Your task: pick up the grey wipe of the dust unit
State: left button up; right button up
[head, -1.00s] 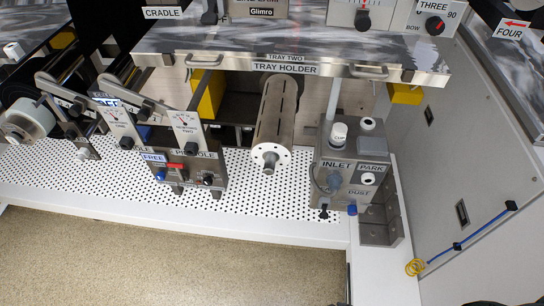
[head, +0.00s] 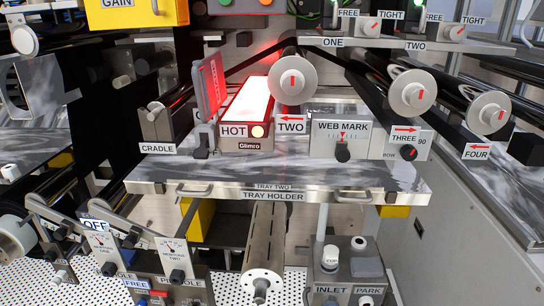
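The dust unit (head: 345,290) is at the bottom right, cut off by the lower edge of the head view. It is a grey box with INLET and PARK labels. A white capped cylinder stands on its top left, and a small grey piece (head: 358,243) sits on its top right above a grey block. This grey piece may be the wipe; it is too small to tell for sure. Neither of my grippers is in view.
The tray holder (head: 330,195) juts out above and behind the dust unit, with handles along its front edge. A slotted roller (head: 264,250) is left of the unit. A red-glowing heater marked HOT (head: 246,105) stands above the tray.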

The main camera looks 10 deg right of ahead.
aim_at(360, 266)
jog(key=k+j+z, duration=0.1)
jog(key=k, duration=0.5)
jog(key=z, duration=1.95)
